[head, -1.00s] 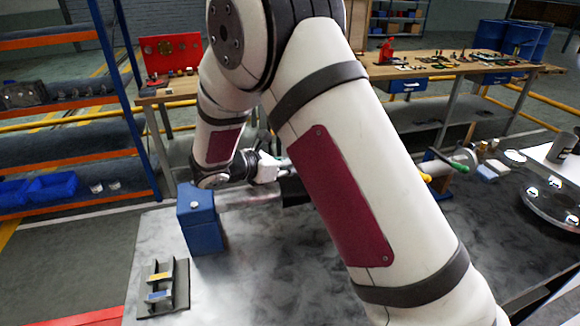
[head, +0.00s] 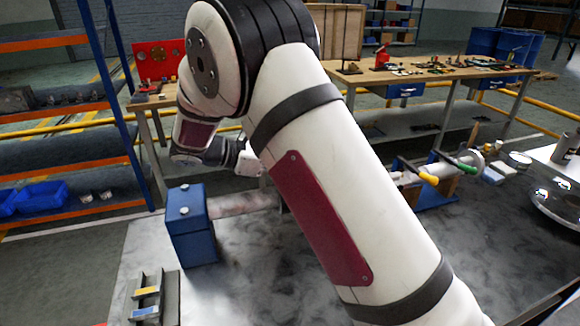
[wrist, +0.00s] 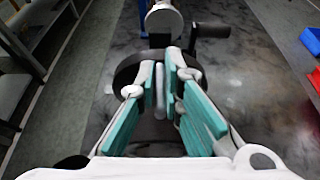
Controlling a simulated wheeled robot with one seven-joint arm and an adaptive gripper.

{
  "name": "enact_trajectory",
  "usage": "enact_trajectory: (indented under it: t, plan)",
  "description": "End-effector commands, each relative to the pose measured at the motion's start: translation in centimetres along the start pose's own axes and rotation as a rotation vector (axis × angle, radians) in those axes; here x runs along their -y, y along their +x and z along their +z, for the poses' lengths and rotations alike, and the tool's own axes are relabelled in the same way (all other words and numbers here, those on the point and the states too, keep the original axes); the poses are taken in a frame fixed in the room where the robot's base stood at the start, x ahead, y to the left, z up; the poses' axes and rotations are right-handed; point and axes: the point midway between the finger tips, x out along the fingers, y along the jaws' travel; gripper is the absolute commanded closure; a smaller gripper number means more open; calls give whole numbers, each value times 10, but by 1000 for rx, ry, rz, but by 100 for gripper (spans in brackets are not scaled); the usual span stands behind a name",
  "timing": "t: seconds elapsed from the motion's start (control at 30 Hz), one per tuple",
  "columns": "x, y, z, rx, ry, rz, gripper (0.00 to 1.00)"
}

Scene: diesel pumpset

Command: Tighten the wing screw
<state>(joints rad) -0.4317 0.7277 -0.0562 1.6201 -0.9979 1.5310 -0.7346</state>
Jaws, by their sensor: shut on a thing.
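In the wrist view, my gripper (wrist: 167,80) has its two teal-padded fingers closed in around a thin, upright grey piece, which looks like the wing screw (wrist: 160,88). Only a narrow strip of it shows between the fingers. A dark round part (wrist: 126,74) lies just behind the fingertips, with a pale round-ended cylinder (wrist: 163,19) beyond it. In the head view, my arm covers most of the work area. The gripper and the wing screw cannot be made out there.
In the head view, a blue block (head: 192,232) carries a grey shaft running right behind my arm. A small rack (head: 148,298) stands at the front left. Yellow and green handles (head: 428,179) sit to the right. A dark lever (wrist: 210,32) sticks out right in the wrist view.

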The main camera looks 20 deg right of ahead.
Motion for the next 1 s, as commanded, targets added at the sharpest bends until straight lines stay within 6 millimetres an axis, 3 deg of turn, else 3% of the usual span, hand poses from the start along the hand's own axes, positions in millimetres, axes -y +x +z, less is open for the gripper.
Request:
enact_trajectory:
  t: [0.2, 0.3, 0.33, 0.73, 1.0]
  plan:
    - [1, 0, -1, -1, -2, -2, 100]
    - [1, 0, -1, -1, -2, -2, 74]
    - [1, 0, -1, -1, -2, -2, 72]
    - [0, -7, 0, -1, 0, 2, 72]
    - [0, -56, -1, -2, -1, 4, 72]
